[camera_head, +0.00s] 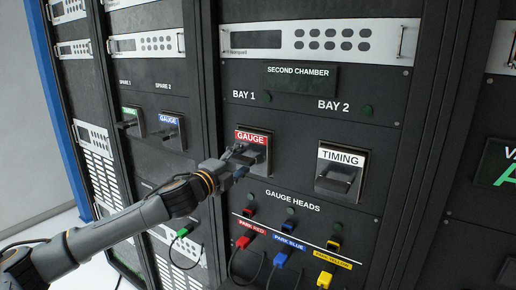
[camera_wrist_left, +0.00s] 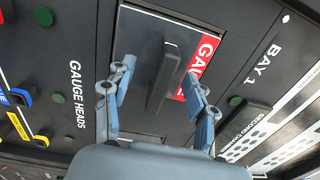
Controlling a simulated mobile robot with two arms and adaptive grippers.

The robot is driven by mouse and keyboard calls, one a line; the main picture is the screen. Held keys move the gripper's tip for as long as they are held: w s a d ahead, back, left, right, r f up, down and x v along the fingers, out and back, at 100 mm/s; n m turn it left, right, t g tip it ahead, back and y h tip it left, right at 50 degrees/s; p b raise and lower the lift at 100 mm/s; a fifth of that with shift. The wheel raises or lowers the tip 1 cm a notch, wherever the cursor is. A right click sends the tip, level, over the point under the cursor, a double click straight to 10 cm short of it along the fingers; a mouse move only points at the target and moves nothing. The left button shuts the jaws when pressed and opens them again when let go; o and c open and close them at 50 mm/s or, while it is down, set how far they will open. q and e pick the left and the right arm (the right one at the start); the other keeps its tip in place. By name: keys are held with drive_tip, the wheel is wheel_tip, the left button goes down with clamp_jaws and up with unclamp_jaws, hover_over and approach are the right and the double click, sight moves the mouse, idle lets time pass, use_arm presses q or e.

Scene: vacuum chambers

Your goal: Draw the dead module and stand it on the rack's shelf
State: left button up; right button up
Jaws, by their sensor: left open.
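A module with a red GAUGE label (camera_head: 252,138) sits in the slot under BAY 1; nothing in view marks it as dead. In the left wrist view its dark face (camera_wrist_left: 140,45) carries a raised bar handle (camera_wrist_left: 164,78). My left gripper (camera_head: 236,160) is at this module, and in the wrist view its open fingers (camera_wrist_left: 158,72) lie on either side of the handle, with a gap to each side. Whether the fingertips reach past the handle is hard to tell. A module labelled TIMING (camera_head: 340,172) sits under BAY 2. I cannot make out the rack's shelf. My right gripper is out of view.
A green-labelled module (camera_head: 130,120) and a blue GAUGE module (camera_head: 170,130) sit in SPARE 1 and SPARE 2 at left. Below the bays, red (camera_head: 243,242), blue (camera_head: 280,258) and yellow (camera_head: 324,280) cable plugs stick out. White instrument panels (camera_head: 310,40) line the top.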

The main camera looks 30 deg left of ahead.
use_arm(q)
clamp_jaws()
drive_tip(key=shift+r, duration=0.1)
drive_tip(key=shift+s, duration=0.2)
